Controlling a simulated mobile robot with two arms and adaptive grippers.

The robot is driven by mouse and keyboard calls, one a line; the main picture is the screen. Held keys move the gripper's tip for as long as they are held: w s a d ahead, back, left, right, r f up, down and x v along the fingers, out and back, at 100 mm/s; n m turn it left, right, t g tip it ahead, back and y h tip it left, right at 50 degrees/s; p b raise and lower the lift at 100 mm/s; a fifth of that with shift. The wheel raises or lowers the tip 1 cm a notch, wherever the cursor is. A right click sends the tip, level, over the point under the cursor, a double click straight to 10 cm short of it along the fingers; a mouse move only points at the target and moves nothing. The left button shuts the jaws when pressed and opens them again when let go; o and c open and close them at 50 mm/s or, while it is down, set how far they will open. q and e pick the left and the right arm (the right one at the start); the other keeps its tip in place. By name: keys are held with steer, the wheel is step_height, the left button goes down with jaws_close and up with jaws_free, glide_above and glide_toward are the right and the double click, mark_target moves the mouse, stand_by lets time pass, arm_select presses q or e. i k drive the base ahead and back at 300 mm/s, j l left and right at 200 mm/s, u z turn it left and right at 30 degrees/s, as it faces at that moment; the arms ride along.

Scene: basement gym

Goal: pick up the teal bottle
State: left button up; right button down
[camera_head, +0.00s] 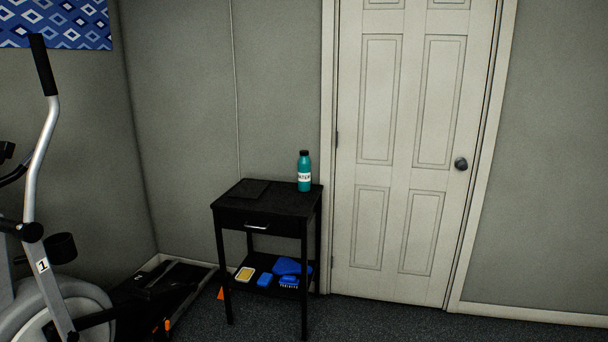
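The teal bottle (304,172) stands upright on a small black side table (262,208), near the back right corner of its top. It has a black cap and a white label with dark lettering. Nothing covers it. Neither of my grippers shows in the head view.
A dark flat item (249,189) lies on the tabletop left of the bottle. The lower shelf holds a blue cloth (288,266), a blue brush (289,282) and a yellowish sponge (245,274). An exercise machine (45,180) stands at left. A closed white door (415,150) is at right, with clear carpet before it.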

mark_target(304, 162)
steer(key=i+l+u, duration=0.1)
steer(key=i+l, duration=0.3)
steer(key=i, duration=0.15)
steer(key=i+l+u, duration=0.15)
steer(key=i+l, duration=0.3)
steer(key=i, duration=0.1)
